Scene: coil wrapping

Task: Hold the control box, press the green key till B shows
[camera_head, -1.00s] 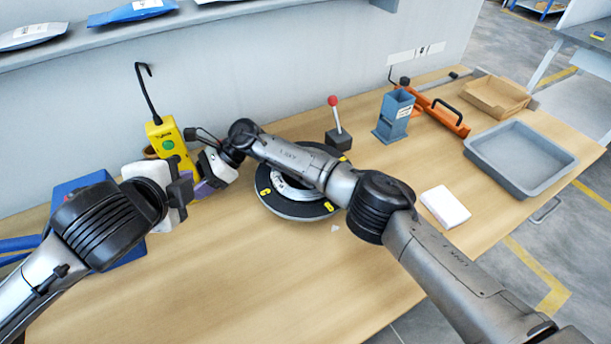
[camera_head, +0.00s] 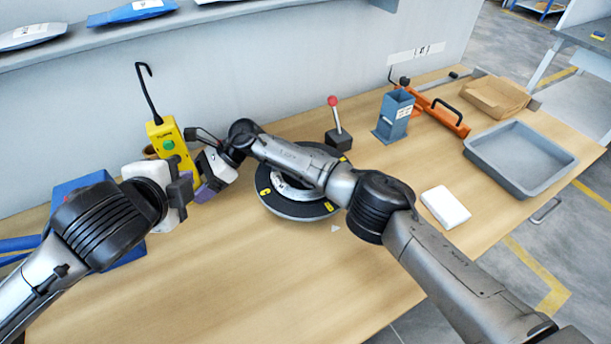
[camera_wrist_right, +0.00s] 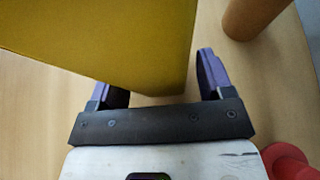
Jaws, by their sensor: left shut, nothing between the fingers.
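The yellow control box (camera_head: 183,158) with a black hook on top stands upright at the back left, by the wall. Its round green key (camera_head: 169,145) faces me. No readable letter shows on it. My left gripper (camera_head: 184,194) is shut and empty, in front of and below the green key, apart from it. My right gripper (camera_head: 203,190) is at the lower right side of the box. In the right wrist view, its purple fingers (camera_wrist_right: 161,86) are spread, with the box's yellow corner (camera_wrist_right: 150,60) between them and a gap at the right finger.
A round black turntable (camera_head: 290,208) lies under my right arm. A red-knobbed lever (camera_head: 334,120), a blue-grey holder (camera_head: 394,117) and an orange tool (camera_head: 440,115) stand behind. A grey tray (camera_head: 490,165) and white block (camera_head: 445,207) are right. The front table is clear.

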